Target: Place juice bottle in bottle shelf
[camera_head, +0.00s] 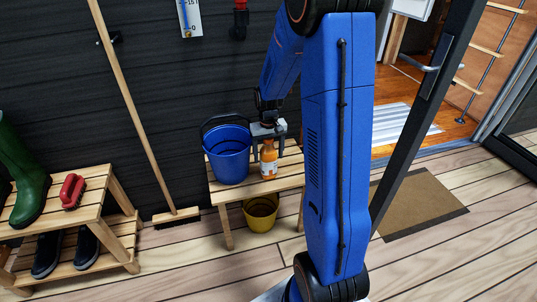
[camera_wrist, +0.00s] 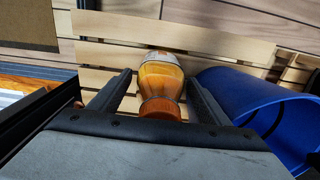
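An orange juice bottle (camera_head: 268,160) with a pale label stands upright on a slatted wooden bench (camera_head: 283,177), just right of a blue bucket. My gripper (camera_head: 268,140) is over the bottle's top, pointing down. In the wrist view the bottle (camera_wrist: 160,82) lies between the two dark fingers of my gripper (camera_wrist: 160,85). The fingers are spread, with a visible gap on each side of the bottle, so the gripper is open. No bottle shelf can be made out in either view.
The blue bucket (camera_head: 228,155) stands close beside the bottle and also shows in the wrist view (camera_wrist: 255,110). A yellow bucket (camera_head: 261,212) is under the bench. A low rack (camera_head: 115,235) with boots is at left. A doorway with a brown mat (camera_head: 425,208) is at right.

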